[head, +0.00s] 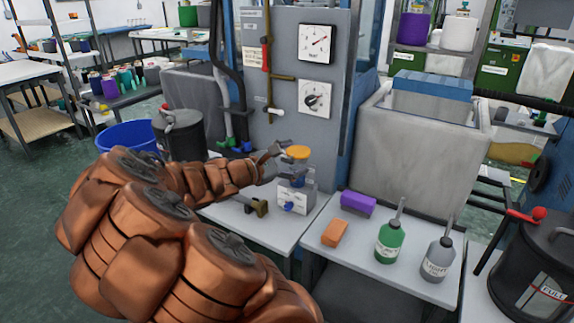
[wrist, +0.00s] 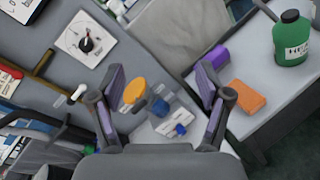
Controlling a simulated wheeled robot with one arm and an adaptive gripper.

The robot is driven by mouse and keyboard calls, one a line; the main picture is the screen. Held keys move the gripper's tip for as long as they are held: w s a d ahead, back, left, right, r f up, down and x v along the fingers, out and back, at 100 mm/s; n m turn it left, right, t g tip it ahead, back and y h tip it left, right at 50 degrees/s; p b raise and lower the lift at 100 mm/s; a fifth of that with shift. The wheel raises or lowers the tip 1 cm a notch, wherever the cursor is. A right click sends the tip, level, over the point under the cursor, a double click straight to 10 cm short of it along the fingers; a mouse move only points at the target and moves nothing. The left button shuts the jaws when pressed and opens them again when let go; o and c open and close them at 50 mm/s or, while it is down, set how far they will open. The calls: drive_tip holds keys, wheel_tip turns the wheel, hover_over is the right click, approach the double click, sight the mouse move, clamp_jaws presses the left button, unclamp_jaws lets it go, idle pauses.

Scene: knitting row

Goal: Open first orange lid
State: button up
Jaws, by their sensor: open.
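The orange lid (head: 297,152) tops a small clear and blue container (head: 297,168) on a grey-white box (head: 291,197) with a blue knob, on the left table. In the wrist view the orange lid (wrist: 134,91) shows between my fingers, nearer the left one, with the box (wrist: 165,127) below it. My gripper (head: 275,163) is open and empty, just left of the lid in the head view; it also shows in the wrist view (wrist: 160,80). I cannot tell whether a finger touches the lid. The lid looks seated on the container.
A grey panel with gauges (head: 316,98) stands close behind. A brass fitting (head: 255,207) lies left of the box. On the right table are a purple block (head: 357,204), an orange block (head: 335,232), a green bottle (head: 390,242) and a grey bottle (head: 437,259).

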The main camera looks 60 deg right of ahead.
drive_tip(key=w+d+f+n+t+h+b, duration=0.1)
drive_tip(key=w+d+f+n+t+h, duration=0.1)
drive_tip(key=w+d+f+n, duration=0.25)
drive_tip(key=n+t+b, duration=0.1)
drive_tip(key=n+t, duration=0.2)
drive_tip(key=n, duration=0.3)
approach(286, 160)
drive_tip(key=d, duration=0.3)
drive_tip(key=d+p, duration=0.1)
drive_tip(key=d, duration=0.5)
drive_tip(key=shift+d+f, duration=0.2)
drive_tip(key=shift+d, duration=0.1)
drive_tip(key=shift+w+d+r, duration=0.1)
drive_tip(key=shift+w+d, duration=0.05)
drive_tip(key=shift+d, duration=0.45)
clamp_jaws()
